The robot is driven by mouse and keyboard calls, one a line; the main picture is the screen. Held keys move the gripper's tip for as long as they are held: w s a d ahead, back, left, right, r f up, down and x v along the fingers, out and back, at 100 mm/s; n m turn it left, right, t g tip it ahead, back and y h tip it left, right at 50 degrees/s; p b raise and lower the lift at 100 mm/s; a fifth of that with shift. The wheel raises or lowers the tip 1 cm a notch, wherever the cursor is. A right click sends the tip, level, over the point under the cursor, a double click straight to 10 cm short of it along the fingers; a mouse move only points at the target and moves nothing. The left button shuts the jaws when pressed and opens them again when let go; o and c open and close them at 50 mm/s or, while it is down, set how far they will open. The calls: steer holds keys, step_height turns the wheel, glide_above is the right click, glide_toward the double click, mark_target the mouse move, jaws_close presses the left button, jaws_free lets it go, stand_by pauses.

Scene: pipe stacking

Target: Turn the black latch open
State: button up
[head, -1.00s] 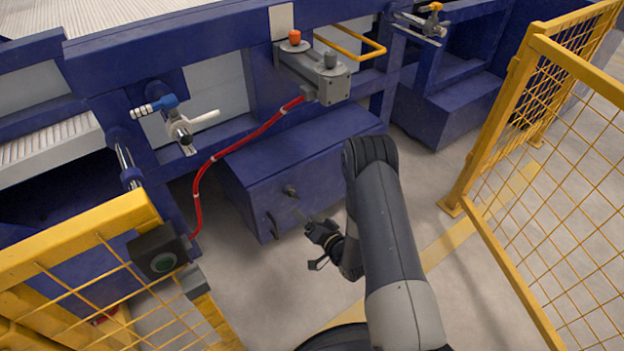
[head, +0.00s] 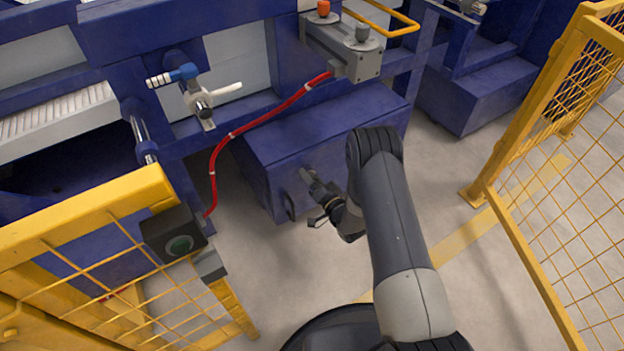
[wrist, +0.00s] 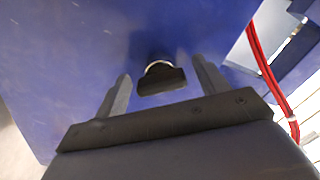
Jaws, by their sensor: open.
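The black latch (wrist: 161,80) is on the front face of the blue cabinet (head: 262,165). In the wrist view it is a dark, wide knob with a pale ring at its base, and its long side lies nearly level. My gripper (wrist: 160,68) is open, with one finger on each side of the latch. Gaps show between the latch and both fingers, and I see no contact. In the head view my gripper (head: 310,178) is at the cabinet front and covers the latch.
Yellow fences stand at left (head: 85,215) and right (head: 520,130). Grey floor is clear before the cabinet.

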steer(key=shift+w+a, duration=0.2)
steer(key=shift+w, duration=0.05)
steer(key=shift+c, duration=0.6)
steer(key=c, duration=0.9)
steer(key=shift+o, duration=0.3)
steer(key=m+b, duration=0.2)
steer(key=m, duration=0.1)
steer(key=shift+r+m+b, duration=0.1)
steer(key=shift+m+b, duration=0.9)
steer(key=shift+m, duration=1.1)
steer(key=shift+c, duration=0.2)
steer(key=shift+o, duration=0.2)
